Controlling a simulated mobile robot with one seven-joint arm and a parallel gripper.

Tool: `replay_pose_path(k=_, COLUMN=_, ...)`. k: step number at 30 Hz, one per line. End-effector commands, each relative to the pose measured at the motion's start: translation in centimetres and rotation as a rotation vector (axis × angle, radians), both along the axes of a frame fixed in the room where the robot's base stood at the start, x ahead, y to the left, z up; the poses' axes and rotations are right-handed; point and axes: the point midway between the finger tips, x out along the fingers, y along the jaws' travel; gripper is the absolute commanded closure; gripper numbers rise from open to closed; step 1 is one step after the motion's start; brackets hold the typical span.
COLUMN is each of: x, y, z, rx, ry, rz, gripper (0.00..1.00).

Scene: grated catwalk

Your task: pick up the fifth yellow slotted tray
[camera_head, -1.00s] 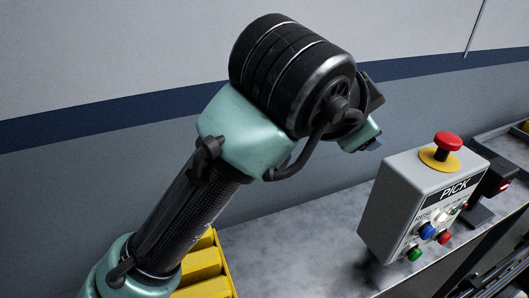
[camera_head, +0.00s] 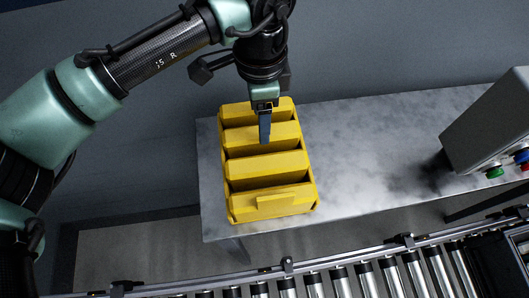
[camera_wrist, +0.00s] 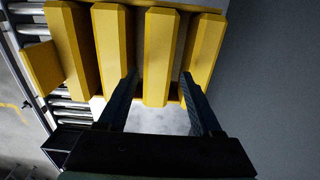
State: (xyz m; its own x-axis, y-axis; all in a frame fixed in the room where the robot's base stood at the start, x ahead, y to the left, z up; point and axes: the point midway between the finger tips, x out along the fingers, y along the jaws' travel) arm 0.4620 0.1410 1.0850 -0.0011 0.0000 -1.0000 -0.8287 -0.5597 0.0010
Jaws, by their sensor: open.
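A yellow slotted tray (camera_head: 268,204) sits on the left end of a grey metal table, with several raised ribs and dark gaps between them. In the head view my gripper (camera_head: 265,140) points down over its rear half. In the wrist view the yellow tray (camera_wrist: 160,50) fills the upper left, and my gripper (camera_wrist: 159,76) is open and empty. Its two dark fingers lie on either side of one rib. I cannot tell whether they touch it. Only one yellow tray shows clearly, so I cannot tell which one is the fifth.
The metal table (camera_head: 370,140) is bare to the right of the tray. A grey control box (camera_head: 487,130) with coloured buttons stands at its right end. A roller conveyor (camera_head: 340,280) runs along the front. A grey wall (camera_head: 400,50) rises close behind.

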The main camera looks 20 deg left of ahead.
Motion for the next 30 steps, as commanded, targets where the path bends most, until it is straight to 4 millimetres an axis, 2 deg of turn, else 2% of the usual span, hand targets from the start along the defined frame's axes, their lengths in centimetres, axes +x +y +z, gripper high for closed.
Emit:
replay_pose_path(k=12, x=-0.5, y=0.0, z=-4.8, rx=-0.001, ry=0.002, rz=0.0, gripper=0.34)
replay_pose_path(k=20, x=-0.4, y=0.0, z=-5.1, rx=-0.001, ry=-0.001, rz=0.0, gripper=0.34)
replay_pose_path(k=30, x=-0.4, y=0.0, z=-5.1, rx=-0.001, ry=-0.001, rz=0.0, gripper=0.93)
